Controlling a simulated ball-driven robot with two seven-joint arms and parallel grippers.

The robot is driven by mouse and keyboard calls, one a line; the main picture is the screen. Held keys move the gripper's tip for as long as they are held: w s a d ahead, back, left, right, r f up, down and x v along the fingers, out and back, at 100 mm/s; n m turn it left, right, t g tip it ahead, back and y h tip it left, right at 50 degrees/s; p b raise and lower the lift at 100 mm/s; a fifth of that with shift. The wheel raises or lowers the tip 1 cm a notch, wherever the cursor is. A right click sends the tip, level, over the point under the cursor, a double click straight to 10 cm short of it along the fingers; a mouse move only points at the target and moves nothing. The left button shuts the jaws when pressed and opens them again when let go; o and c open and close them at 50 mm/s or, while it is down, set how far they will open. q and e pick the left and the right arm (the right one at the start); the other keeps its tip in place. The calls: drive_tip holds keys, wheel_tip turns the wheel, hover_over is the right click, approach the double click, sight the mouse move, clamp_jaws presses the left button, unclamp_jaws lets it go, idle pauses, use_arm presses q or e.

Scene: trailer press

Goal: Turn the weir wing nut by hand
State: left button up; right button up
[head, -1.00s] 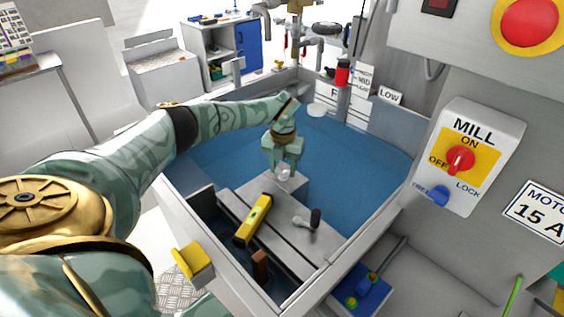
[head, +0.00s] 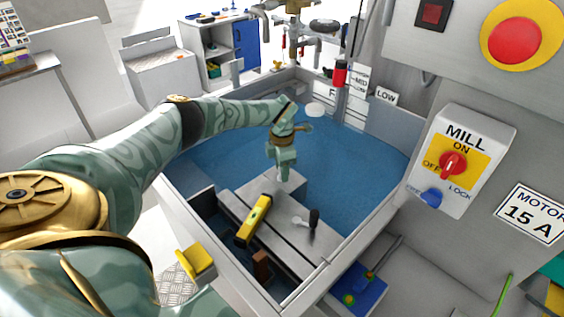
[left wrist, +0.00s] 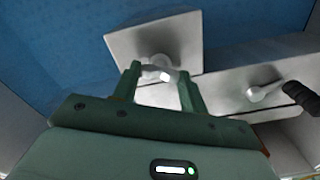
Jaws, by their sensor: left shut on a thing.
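The wing nut (left wrist: 163,72) is a small pale metal piece on top of a grey block (left wrist: 150,40) in the left wrist view. In the head view the block (head: 290,188) stands in the blue-floored basin, and the nut is mostly hidden by my fingers. My left gripper (head: 282,174) points down over the block. In the left wrist view my left gripper (left wrist: 160,80) has one finger on each side of the nut and is shut on it. My right gripper is not in view.
The basin's grey walls surround my gripper. A panel with a red MILL switch (head: 452,164) stands at right. Open blue floor (head: 350,150) lies behind.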

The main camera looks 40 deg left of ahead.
use_arm(q)
drive_tip(key=m, duration=0.6)
drive_tip(key=shift+w+a+r, duration=0.15)
drive_tip(key=shift+r, duration=0.1)
drive_tip(key=m, duration=0.6)
drive_tip(key=shift+m, duration=0.3)
drive_tip(key=o, duration=1)
drive_tip(key=shift+f, duration=0.1)
wheel_tip(320, 180, up, 16)
drive_tip(key=p, duration=0.2)
drive_tip(key=shift+r+p, duration=0.2)
drive_tip(key=shift+p, duration=0.1)
